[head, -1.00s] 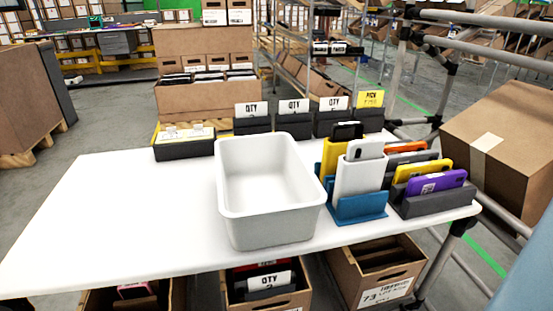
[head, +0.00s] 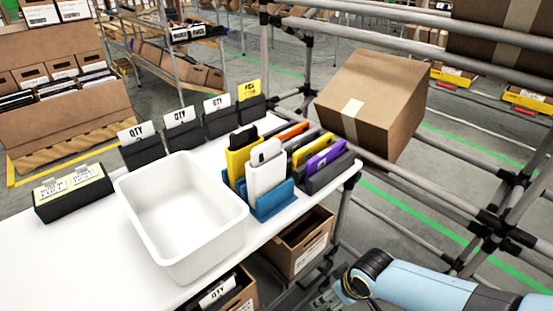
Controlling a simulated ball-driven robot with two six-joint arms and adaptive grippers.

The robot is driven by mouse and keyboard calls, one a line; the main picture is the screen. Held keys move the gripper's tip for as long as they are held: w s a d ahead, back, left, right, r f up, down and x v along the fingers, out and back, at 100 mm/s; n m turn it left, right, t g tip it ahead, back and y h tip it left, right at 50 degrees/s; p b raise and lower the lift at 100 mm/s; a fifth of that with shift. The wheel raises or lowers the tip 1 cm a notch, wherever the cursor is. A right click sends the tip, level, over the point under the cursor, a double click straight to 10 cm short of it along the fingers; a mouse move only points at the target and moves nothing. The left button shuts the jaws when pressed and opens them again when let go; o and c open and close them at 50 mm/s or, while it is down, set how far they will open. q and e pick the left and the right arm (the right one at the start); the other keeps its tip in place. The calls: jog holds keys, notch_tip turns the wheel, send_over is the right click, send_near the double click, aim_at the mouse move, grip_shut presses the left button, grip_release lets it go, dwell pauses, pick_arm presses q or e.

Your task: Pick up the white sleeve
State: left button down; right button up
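The white sleeve (head: 265,176) stands upright in a blue holder (head: 273,205) on the white table, right of the white bin. A yellow sleeve (head: 238,160) and a black one (head: 243,138) stand behind it. My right arm comes in from the lower right. Its gripper (head: 328,297) shows only partly at the bottom edge, below and right of the white sleeve and apart from it. Its fingers are too unclear to tell whether they are open. My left gripper is not in view.
An empty white bin (head: 138,191) stands left of the sleeves. A dark holder (head: 330,178) with purple, yellow and orange sleeves stands to the right. Black card holders line the back edge. A brown carton (head: 370,103) rests on the pipe rack beyond the table.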

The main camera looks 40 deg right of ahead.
jog(key=w+r+t+p, duration=0.1)
jog(key=w+r+p, duration=0.1)
jog(key=w+r, duration=0.35)
jog(key=w+r+p, duration=0.1)
jog(key=w+r, duration=0.1)
jog(key=r, duration=0.7)
jog(key=w+r+t+p, duration=0.1)
jog(key=w+r+p, duration=0.15)
jog(key=r, duration=0.45)
jog(key=n+t+y+p, duration=0.1)
jog(key=p, duration=0.2)
send_near(269, 156)
jog(key=x, duration=0.2)
jog(key=b+x, duration=0.1)
jog(key=x, duration=0.2)
jog(key=shift+s+d+f, duration=0.15)
jog(key=shift+s+f, duration=0.1)
jog(key=shift+s, duration=0.05)
jog(key=shift+w+f, duration=0.15)
jog(key=x, duration=0.5)
jog(key=shift+w+a, duration=0.2)
jog(key=shift+w, duration=0.05)
jog(key=shift+c, duration=0.5)
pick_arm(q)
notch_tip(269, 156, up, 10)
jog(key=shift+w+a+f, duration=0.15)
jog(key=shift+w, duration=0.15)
pick_arm(e)
jog(key=shift+r, duration=0.2)
jog(key=c, duration=1.1)
